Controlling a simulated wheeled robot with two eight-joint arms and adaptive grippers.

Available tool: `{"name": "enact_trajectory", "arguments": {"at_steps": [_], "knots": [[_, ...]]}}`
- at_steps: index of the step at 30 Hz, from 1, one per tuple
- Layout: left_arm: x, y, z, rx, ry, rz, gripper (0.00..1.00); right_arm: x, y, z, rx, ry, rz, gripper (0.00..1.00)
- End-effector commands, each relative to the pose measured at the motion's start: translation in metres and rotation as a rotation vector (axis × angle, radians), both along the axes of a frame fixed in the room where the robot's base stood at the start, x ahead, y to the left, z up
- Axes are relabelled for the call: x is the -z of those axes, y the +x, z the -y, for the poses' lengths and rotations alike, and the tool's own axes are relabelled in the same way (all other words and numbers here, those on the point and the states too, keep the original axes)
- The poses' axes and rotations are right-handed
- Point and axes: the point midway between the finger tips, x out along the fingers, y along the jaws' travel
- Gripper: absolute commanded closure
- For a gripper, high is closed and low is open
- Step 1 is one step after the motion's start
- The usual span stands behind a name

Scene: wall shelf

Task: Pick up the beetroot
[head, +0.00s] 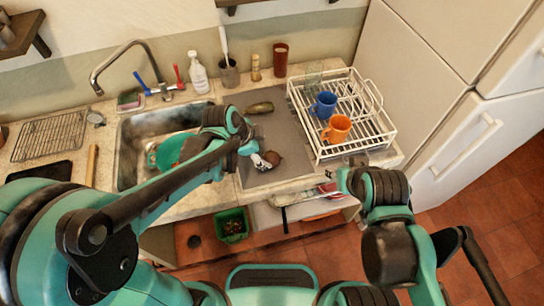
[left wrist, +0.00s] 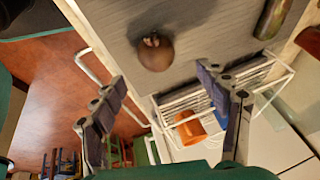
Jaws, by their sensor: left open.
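The beetroot (head: 273,158) is a round, dark brown-red thing on the grey mat (head: 262,128), right of the sink. In the left wrist view the beetroot (left wrist: 156,53) lies beyond the fingertips, with its stem end showing. My left gripper (head: 261,161) is just left of the beetroot in the head view and partly overlaps it. In the left wrist view its two fingers (left wrist: 162,78) are spread wide with nothing between them. My right gripper (head: 337,180) is at the counter's front edge, lower right of the beetroot; its fingers are too small to read.
A green bottle-like thing (head: 260,107) lies behind on the mat. A white dish rack (head: 350,148) with a blue mug (head: 324,105) and an orange mug (head: 337,129) stands to the right. The sink (head: 130,142) is to the left. An open drawer (head: 290,216) is below the counter.

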Motion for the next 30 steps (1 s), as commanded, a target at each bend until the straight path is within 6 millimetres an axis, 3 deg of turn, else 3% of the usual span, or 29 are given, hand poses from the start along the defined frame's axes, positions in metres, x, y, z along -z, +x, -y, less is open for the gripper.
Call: {"name": "enact_trajectory", "arguments": {"at_steps": [16,27,30], "knots": [[0.068,0.015,0.017,0.024,0.003,0.002,0.26,0.03,0.0,0.0,0.0,0.0,0.0,0.6],[0.076,0.018,0.021,0.022,0.002,0.002,0.26,0.032,0.0,0.0,0.0,0.0,0.0,0.6],[0.076,0.018,0.021,0.022,0.002,0.002,0.52,0.032,0.0,0.0,0.0,0.0,0.0,0.6]]}}
